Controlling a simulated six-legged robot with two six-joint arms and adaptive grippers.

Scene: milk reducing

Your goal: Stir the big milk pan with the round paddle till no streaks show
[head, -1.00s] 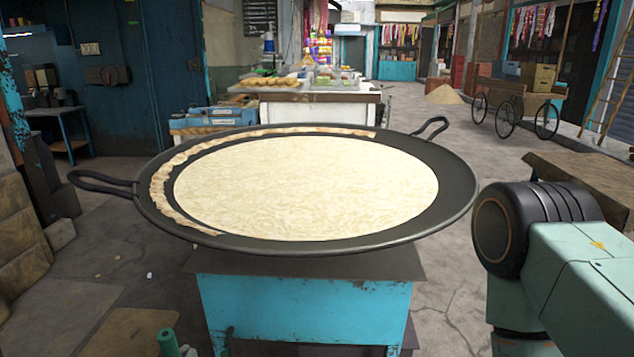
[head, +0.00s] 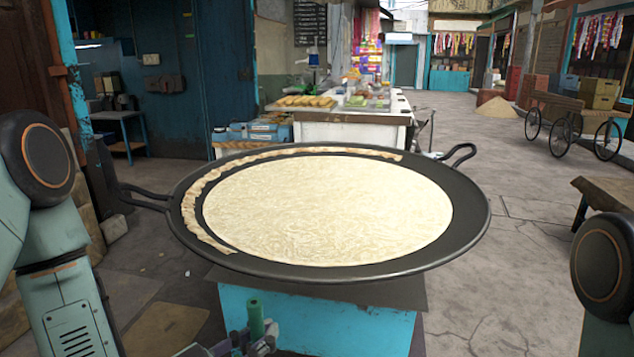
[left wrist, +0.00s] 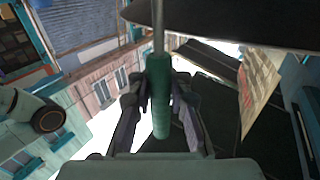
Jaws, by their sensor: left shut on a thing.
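The big black milk pan (head: 470,225) stands level on a blue stand, with a loop handle on its left and far right. Pale cream milk (head: 330,205) fills its middle, with fine wavy streaks across it. A wrinkled tan band of skin (head: 200,195) lies along its left and far rim. My left gripper (head: 250,342) is low in front of the stand. It is shut on a green handle (head: 256,318). In the left wrist view the green handle (left wrist: 161,95) sits between both fingers and a thin metal rod runs up from it; its far end is hidden. My right gripper is out of view.
The blue stand (head: 320,320) is under the pan. Behind it is a white counter (head: 350,128) with food trays. A wooden bench (head: 605,190) is at the right and a cart (head: 570,120) farther back. The air above the pan is clear.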

